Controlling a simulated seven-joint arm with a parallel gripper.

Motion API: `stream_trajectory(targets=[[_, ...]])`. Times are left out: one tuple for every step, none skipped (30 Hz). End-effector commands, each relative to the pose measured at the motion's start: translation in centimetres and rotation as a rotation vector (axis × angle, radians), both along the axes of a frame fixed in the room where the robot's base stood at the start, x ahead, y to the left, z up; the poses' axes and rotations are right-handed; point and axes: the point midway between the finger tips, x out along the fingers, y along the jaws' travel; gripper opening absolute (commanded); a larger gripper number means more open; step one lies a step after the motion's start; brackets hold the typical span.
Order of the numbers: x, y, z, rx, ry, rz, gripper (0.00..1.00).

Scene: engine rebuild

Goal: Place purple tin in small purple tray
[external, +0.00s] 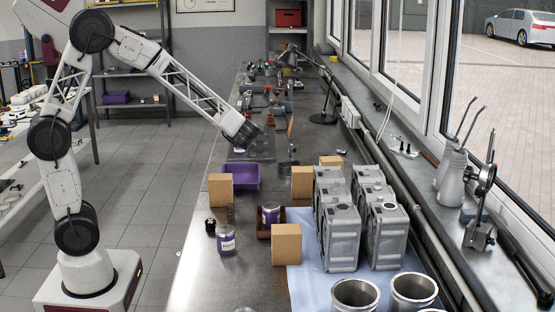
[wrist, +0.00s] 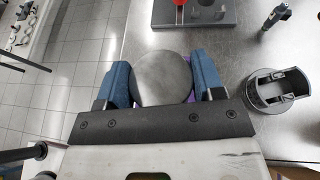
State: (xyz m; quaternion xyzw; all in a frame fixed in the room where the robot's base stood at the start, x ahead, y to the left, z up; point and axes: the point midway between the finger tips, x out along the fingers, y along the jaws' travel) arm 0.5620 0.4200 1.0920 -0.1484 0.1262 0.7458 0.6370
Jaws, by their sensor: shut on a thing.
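My gripper (wrist: 166,82) has blue fingers closed on either side of a round tin with a plain grey top (wrist: 163,78). Slivers of purple show at its edges in the wrist view; I cannot tell whether they are the tin's side or something below. In the external view my gripper (external: 248,138) is raised above the bench, beyond the small purple tray (external: 245,187); the held tin is not clear there. The tray looks empty. One purple tin with a white label (external: 226,243) stands on the bench, and another (external: 271,214) stands in a brown holder.
Cardboard boxes (external: 286,244) stand near the tray and the tins. Grey engine blocks (external: 341,235) and metal cylinders (external: 413,291) are on a blue cloth at the right. A dark round part (wrist: 275,90) lies right of my gripper in the wrist view.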

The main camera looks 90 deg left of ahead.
Motion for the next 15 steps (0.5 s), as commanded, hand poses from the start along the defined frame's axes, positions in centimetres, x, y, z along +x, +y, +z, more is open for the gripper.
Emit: stream_trajectory(targets=[[0.01,0.0,-0.64,0.0,0.002,-0.001,0.29],[0.01,-0.01,-0.86,0.0,0.002,-0.001,0.29],[0.01,-0.01,-1.08,0.0,0.001,0.0,0.29],[0.01,-0.01,-1.18,0.0,0.001,0.0,0.29],[0.01,-0.01,-1.26,0.0,0.001,0.0,0.29],[0.01,-0.02,-1.32,0.0,0.001,0.0,0.29],[0.01,-0.02,-1.34,0.0,0.001,0.0,0.29],[0.02,-0.03,-1.35,0.0,0.0,-0.001,0.29],[0.01,-0.02,-1.34,0.0,0.0,-0.001,0.29],[0.01,-0.02,-1.34,0.0,0.0,-0.001,0.29],[0.02,-0.03,-1.34,0.0,0.0,-0.001,0.29],[0.02,-0.03,-1.34,0.0,0.0,-0.001,0.29],[0.02,-0.03,-1.34,0.0,0.0,-0.001,0.29],[0.01,-0.04,-1.35,0.0,0.001,-0.001,0.29],[0.02,-0.03,-1.39,0.0,0.001,-0.001,0.29]])
